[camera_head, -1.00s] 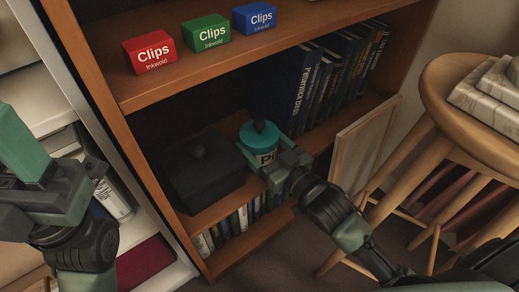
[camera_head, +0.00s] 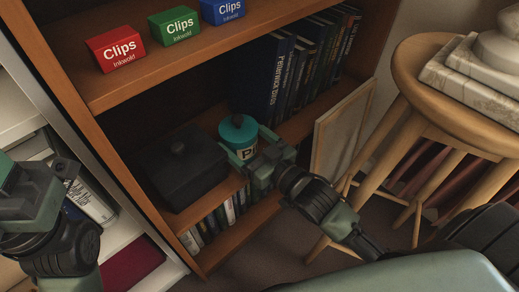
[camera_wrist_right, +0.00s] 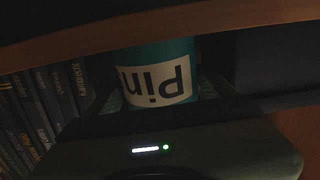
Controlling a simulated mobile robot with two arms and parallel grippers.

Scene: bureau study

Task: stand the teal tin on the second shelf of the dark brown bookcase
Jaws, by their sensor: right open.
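The black box (camera_head: 185,165) is close left of the tin; dark books (camera_head: 285,75) stand to the right. Clips boxes (camera_head: 176,26) fill the shelf above. A framed panel (camera_head: 340,130) and a wooden stool (camera_head: 415,75) stand at the right.

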